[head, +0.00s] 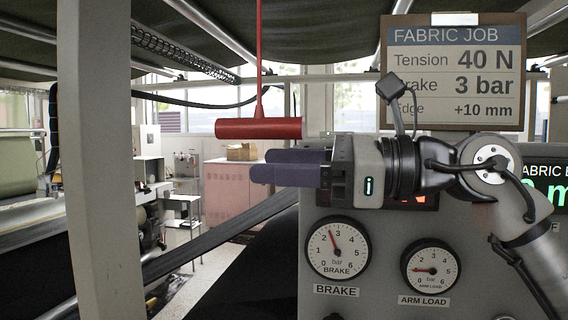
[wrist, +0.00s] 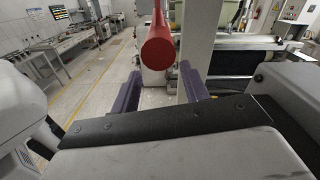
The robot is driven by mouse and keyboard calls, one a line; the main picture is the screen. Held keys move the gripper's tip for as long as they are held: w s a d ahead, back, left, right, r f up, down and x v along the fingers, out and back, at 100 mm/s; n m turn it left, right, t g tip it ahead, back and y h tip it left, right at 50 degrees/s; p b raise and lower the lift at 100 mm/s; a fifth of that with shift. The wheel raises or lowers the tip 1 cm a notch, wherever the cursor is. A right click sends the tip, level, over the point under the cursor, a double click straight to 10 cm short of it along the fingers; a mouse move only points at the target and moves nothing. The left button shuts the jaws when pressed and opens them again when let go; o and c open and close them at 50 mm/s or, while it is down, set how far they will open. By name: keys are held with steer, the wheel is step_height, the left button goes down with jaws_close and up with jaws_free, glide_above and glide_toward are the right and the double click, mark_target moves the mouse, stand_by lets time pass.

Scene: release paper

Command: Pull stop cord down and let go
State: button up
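The stop cord is a thin red line (head: 259,60) hanging from above, ending in a red horizontal bar handle (head: 258,128). The handle shows end-on in the wrist view (wrist: 158,50), with the cord rising out of the top. My gripper (head: 262,165) has purple fingers and points left, just below the handle in the head view. In the wrist view my gripper (wrist: 158,82) shows its two fingers apart, with the handle above the gap between them. The gripper is open and empty. Whether a finger touches the handle I cannot tell.
A grey panel with a brake gauge (head: 338,248) and an arm load gauge (head: 430,267) stands below and behind my arm. A job board (head: 453,75) hangs at upper right. A grey post (head: 98,160) stands at left. Left of the fingers is free air.

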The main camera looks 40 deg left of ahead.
steer(key=b+v, duration=0.3)
steer(key=v, duration=1)
steer(key=shift+d+b, duration=0.35)
steer(key=shift+d, duration=0.05)
